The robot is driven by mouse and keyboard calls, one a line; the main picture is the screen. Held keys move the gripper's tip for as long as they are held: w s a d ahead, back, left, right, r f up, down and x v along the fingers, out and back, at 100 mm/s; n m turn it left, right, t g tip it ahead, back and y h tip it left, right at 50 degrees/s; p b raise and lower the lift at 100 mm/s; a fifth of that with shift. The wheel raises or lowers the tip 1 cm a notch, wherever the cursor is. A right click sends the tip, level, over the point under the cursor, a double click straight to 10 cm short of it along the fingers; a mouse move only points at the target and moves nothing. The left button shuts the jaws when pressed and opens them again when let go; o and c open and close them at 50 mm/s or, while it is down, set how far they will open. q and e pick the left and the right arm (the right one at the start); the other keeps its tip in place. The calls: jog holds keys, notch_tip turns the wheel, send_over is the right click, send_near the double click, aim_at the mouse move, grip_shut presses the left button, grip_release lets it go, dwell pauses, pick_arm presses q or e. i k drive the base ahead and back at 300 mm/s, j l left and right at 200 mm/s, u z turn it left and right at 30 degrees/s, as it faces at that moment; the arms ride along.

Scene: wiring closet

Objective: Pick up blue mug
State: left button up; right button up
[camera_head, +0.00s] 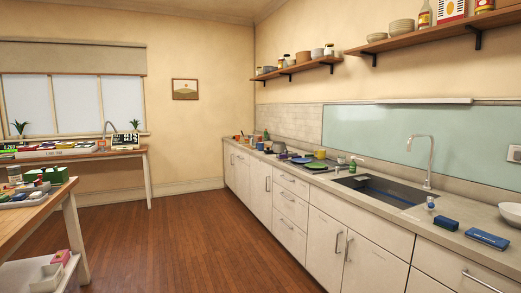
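No blue mug can be made out for certain. Neither my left gripper nor my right gripper is in view.
The long counter (388,218) runs along the right wall, with a sink (385,190), a yellow item (320,154), a small blue block (447,222) and a flat blue box (487,239). Tables stand at left, one with a green crate (56,175). The wooden floor (175,240) between is clear.

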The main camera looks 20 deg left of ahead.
aim_at(260, 145)
jog(key=i+j+u, duration=0.5)
jog(key=i, duration=0.3)
jog(key=i+j+u, duration=0.2)
jog(key=i+u, duration=0.3)
jog(key=i, duration=0.35)
jog(key=i+l+u, duration=0.15)
jog(key=i+u, duration=0.3)
jog(key=i, duration=0.4)
jog(key=i+z, duration=0.2)
jog(key=i, duration=0.3)
jog(key=i+z, duration=0.15)
jog(key=i, duration=0.35)
jog(key=i+j+z, duration=0.2)
jog(key=i, duration=0.3)
jog(key=i+j+z, duration=0.15)
jog(key=i, duration=0.35)
jog(key=i+j+z, duration=0.2)
jog(key=i, duration=0.25)
